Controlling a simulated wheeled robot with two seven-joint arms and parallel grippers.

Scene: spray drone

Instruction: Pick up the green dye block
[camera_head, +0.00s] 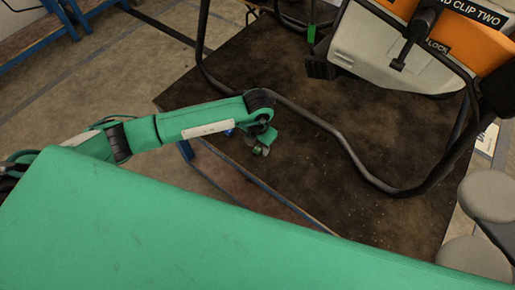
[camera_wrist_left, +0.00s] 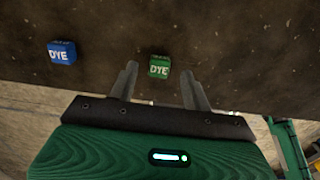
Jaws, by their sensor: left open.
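The green dye block (camera_wrist_left: 159,66) shows in the left wrist view, its white "DYE" label facing the camera, on a dark brown surface (camera_wrist_left: 240,40). My left gripper (camera_wrist_left: 160,72) is open, with one finger on each side of the block in that view. I cannot tell whether the fingers touch it. In the head view my left gripper (camera_head: 260,144) hangs near the left edge of the dark tabletop (camera_head: 320,190), and a small green patch at its tips looks like the block. My right gripper is not in view.
A blue dye block (camera_wrist_left: 61,52) lies left of the green one in the wrist view. A spray drone with a white and orange body (camera_head: 375,50) and bent black tube legs (camera_head: 345,150) stands over the table. Bare tabletop lies right of my gripper.

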